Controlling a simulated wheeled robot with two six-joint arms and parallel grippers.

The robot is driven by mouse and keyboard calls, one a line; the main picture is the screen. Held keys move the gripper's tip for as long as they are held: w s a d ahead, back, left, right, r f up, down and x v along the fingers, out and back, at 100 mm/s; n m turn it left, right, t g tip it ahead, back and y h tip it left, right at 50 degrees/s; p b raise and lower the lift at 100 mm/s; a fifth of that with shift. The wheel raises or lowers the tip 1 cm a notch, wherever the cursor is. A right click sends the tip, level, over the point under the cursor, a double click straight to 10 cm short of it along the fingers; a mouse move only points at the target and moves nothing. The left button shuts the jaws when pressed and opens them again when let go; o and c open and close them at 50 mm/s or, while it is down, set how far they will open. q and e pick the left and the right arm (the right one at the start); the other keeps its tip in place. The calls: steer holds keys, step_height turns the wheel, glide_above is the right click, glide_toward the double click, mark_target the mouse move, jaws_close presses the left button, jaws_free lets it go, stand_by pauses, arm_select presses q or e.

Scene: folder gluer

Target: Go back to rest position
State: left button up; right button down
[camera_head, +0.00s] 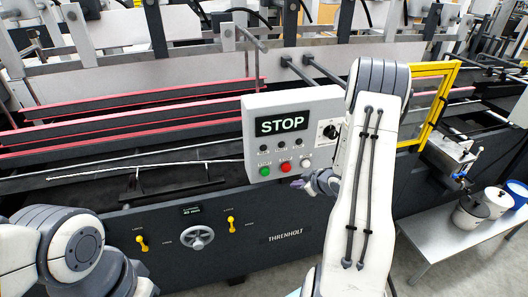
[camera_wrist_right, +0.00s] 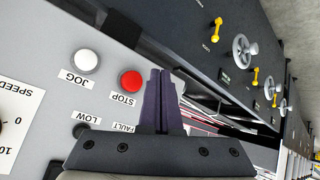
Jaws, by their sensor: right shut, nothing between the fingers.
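My right gripper (camera_head: 298,184) is shut and empty, in front of the lower edge of the control box (camera_head: 252,108). In the right wrist view its dark fingers (camera_wrist_right: 160,75) are together beside the red STOP button (camera_wrist_right: 131,81), with the white JOG button (camera_wrist_right: 86,61) farther left. Whether the fingers touch the box cannot be told. In the head view the box shows a STOP display (camera_head: 282,123), a green button (camera_head: 265,170), a red button (camera_head: 285,167) and a white button (camera_head: 306,162). My left arm is at the lower left; its gripper is out of view.
The folder gluer's dark front panel (camera_head: 270,215) runs below the box, with a handwheel (camera_head: 197,238) and yellow levers (camera_head: 142,243). A yellow frame (camera_head: 437,98) stands right of my right arm. A table (camera_head: 430,225) with pots (camera_head: 470,214) is at the right.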

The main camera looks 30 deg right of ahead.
steer(key=a+r+g+b, duration=0.1)
steer(key=a+r, duration=0.2)
steer(key=a, duration=0.5)
steer(key=s+a+r+g+h+b, duration=0.1)
steer(key=a+r+g, duration=0.15)
steer(key=a, duration=0.45)
steer(key=a+r+g+b, duration=0.1)
steer(key=a+r, duration=0.3)
steer(key=a, duration=0.4)
steer(key=s+a+r+g, duration=0.1)
steer(key=s+a, duration=0.4)
steer(key=s, duration=0.3)
steer(key=s+a+r+n+g+b, duration=0.1)
steer(key=s+a, duration=0.3)
steer(key=s, duration=0.4)
steer(key=s+a+r+n+g+y, duration=0.1)
steer(key=s+a+g, duration=0.2)
steer(key=s+a, duration=0.2)
steer(key=s, duration=0.3)
steer(key=shift+s+a+r, duration=0.3)
steer(key=shift+s, duration=0.1)
